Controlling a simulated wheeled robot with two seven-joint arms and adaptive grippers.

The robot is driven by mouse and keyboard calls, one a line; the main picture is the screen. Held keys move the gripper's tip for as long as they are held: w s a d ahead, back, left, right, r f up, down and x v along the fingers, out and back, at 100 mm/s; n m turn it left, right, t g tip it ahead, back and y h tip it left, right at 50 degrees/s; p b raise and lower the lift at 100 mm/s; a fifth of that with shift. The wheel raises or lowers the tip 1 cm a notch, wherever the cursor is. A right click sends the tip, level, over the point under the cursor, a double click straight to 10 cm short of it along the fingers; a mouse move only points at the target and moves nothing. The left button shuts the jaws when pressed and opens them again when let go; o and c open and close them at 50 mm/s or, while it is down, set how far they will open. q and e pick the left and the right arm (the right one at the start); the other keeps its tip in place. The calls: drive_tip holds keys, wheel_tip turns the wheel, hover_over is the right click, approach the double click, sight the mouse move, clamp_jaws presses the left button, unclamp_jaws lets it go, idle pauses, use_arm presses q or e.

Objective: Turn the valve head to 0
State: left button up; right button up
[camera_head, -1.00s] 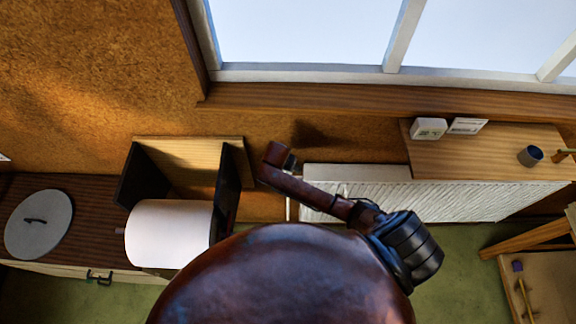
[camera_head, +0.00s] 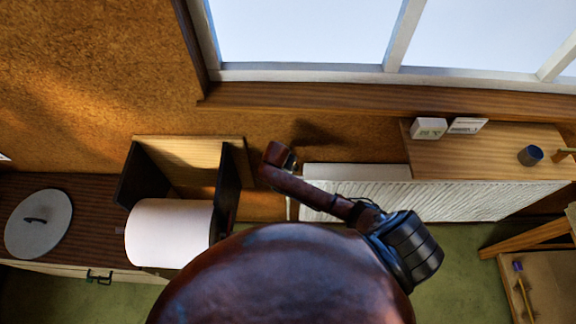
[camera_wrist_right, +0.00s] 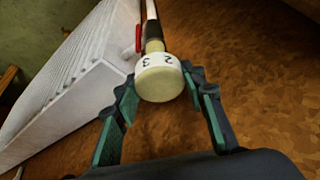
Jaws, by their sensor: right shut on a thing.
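The valve head (camera_wrist_right: 159,78) is a white, rounded knob with dark numbers on its collar. In the right wrist view the figures 2 and 3 face the camera, and I cannot make out a 0. My right gripper (camera_wrist_right: 161,86) has its green-padded fingers on either side of the knob and is shut on it. The knob sits on a brass-coloured neck below a pipe. In the head view, my arm hides most of the valve area beside the radiator. My left gripper is in neither current view.
A red part (camera_wrist_right: 138,38) lies beside the pipe. A white roll (camera_head: 170,233) and a dark cabinet top (camera_head: 85,205) are to the left.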

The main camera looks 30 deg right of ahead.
drive_tip(key=shift+n, duration=0.3)
drive_tip(key=n+y, duration=0.1)
drive_tip(key=n, duration=0.2)
drive_tip(key=shift+s+n+t, duration=0.1)
drive_tip(key=shift+n+t, duration=0.2)
drive_tip(key=shift+t, duration=0.1)
drive_tip(key=n+t+y, duration=0.1)
drive_tip(key=n+y, duration=0.1)
drive_tip(key=n, duration=0.3)
drive_tip(key=shift+d, duration=0.1)
drive_tip(key=n+y, duration=0.2)
drive_tip(key=n, duration=0.3)
drive_tip(key=shift+n+g+y, duration=0.6)
drive_tip(key=shift+n+y, duration=0.2)
drive_tip(key=shift+n, duration=1.4)
drive_tip(key=o, duration=1.2)
drive_tip(key=shift+c, duration=0.2)
